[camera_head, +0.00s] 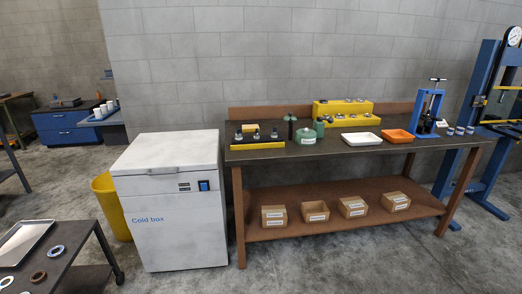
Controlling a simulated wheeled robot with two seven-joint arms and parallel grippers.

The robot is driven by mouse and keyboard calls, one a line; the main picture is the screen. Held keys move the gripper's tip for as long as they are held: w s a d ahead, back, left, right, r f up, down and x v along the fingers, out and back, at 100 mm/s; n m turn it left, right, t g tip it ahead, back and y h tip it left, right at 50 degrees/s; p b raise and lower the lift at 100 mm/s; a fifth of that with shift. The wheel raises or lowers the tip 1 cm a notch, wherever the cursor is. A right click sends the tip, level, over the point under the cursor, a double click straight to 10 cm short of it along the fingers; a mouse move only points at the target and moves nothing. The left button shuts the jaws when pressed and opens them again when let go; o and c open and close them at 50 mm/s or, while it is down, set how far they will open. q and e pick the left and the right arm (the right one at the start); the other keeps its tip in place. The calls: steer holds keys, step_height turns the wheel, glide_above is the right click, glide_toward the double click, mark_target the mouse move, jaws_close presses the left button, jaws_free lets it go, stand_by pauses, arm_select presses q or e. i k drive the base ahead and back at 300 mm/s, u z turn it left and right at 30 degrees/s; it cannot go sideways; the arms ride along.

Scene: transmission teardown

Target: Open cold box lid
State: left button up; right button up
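The cold box (182,229) is a white chest with blue "Cold box" lettering and a small dark control panel on its front. It stands on the floor left of the workbench. Its flat white lid (168,150) looks closed on top. A small handle (176,170) shows at the lid's front edge. Neither of my grippers is in view.
A brown workbench (262,153) stands close at the cold box's right, with trays, a green container and a blue press on top. A yellow bin (108,200) stands behind left. A dark cart (68,262) is at front left. The floor in front is clear.

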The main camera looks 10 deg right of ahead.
mark_target(161, 152)
steer(key=u, duration=0.2)
steer(key=k, duration=0.15)
steer(key=z, duration=1)
steer(key=i, duration=1.3)
steer(key=u, duration=0.8)
